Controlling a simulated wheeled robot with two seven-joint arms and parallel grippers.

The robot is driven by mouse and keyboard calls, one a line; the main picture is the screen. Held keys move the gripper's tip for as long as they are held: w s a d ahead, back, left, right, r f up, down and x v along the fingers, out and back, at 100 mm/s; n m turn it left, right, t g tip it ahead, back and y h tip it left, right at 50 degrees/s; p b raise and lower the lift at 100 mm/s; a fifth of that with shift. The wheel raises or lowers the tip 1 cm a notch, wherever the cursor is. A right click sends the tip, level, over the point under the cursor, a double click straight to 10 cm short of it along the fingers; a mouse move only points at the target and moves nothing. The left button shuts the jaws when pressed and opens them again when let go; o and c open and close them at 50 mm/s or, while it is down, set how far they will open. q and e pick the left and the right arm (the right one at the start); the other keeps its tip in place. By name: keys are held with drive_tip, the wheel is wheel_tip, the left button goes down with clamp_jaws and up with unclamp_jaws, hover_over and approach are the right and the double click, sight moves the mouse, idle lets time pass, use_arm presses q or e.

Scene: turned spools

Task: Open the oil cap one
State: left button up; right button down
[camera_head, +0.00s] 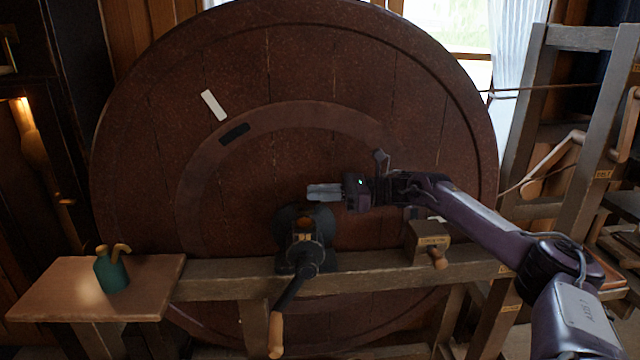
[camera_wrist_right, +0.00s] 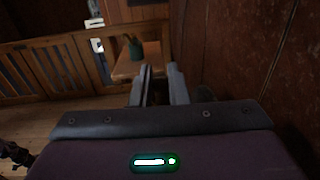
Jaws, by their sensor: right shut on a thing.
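The black bearing housing (camera_head: 290,222) with a crank stands on the wooden beam in front of the big dark red wheel. My right gripper (camera_head: 313,192) comes in from the right, with its fingers level just above the top of the housing. Its fingers are closed on a small part, which I take to be the oil cap; the fingers hide most of it. In the right wrist view the two fingers (camera_wrist_right: 158,75) stand close together with a dark brownish gap between them. My left gripper is not in view.
The big wheel (camera_head: 240,60) stands close behind the gripper. A crank handle (camera_head: 276,335) hangs below the housing. A small wooden box (camera_head: 428,236) sits right on the beam. A green oil can (camera_head: 112,272) stands on a wooden shelf (camera_head: 60,290) at left.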

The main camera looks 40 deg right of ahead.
drive_tip(key=shift+g, duration=0.3)
idle(0.4)
drive_tip(key=c, duration=1.5)
unclamp_jaws()
drive_tip(key=shift+o, duration=0.2)
drive_tip(key=b+v, duration=0.2)
drive_tip(key=v, duration=0.5)
drive_tip(key=shift+d, duration=0.45)
drive_tip(key=shift+s+f, duration=0.15)
drive_tip(key=shift+f, duration=0.05)
